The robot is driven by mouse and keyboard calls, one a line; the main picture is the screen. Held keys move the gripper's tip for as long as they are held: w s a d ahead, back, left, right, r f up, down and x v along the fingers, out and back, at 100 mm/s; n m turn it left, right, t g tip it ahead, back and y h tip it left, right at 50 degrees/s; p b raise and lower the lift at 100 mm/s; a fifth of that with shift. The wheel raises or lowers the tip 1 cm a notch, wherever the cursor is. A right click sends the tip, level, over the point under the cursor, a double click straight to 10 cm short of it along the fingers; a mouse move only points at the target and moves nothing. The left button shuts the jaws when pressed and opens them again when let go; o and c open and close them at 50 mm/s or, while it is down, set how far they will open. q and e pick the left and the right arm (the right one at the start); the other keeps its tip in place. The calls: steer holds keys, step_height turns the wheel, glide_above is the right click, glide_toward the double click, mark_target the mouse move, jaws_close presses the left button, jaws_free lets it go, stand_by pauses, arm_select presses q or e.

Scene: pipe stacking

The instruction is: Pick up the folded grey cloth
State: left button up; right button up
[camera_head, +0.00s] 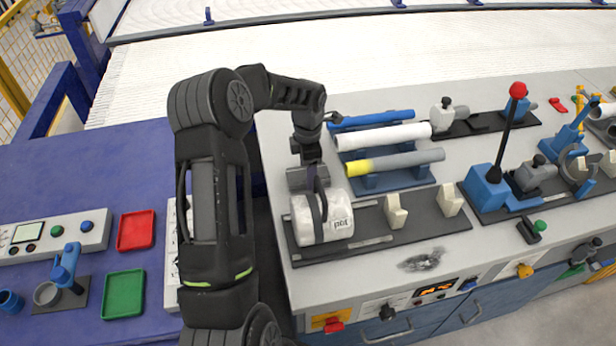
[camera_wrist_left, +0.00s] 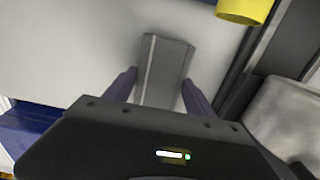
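The folded grey cloth (camera_wrist_left: 165,70) lies flat on the light bench top in the left wrist view, as a small grey rectangle with a lengthwise fold. My left gripper (camera_wrist_left: 158,90) is open, with one dark finger on each side of the cloth's near part and a gap to each. Its body hides the cloth's near end. In the head view the left gripper (camera_head: 311,160) points down at the bench's left part, and a grey patch that looks like the cloth (camera_head: 296,179) shows beside it, partly hidden. My right gripper is in neither view.
A white labelled roll (camera_head: 335,220) on a dark plate stands close in front of the left gripper. Blue, white and grey pipes (camera_head: 385,136) lie on a rack to the right. The blue table (camera_head: 60,190) at left holds red and green trays.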

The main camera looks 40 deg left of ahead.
arm_select(q)
steer(key=c, duration=0.8)
step_height(320, 180, up, 10)
steer(key=b, duration=0.2)
stand_by(0.6)
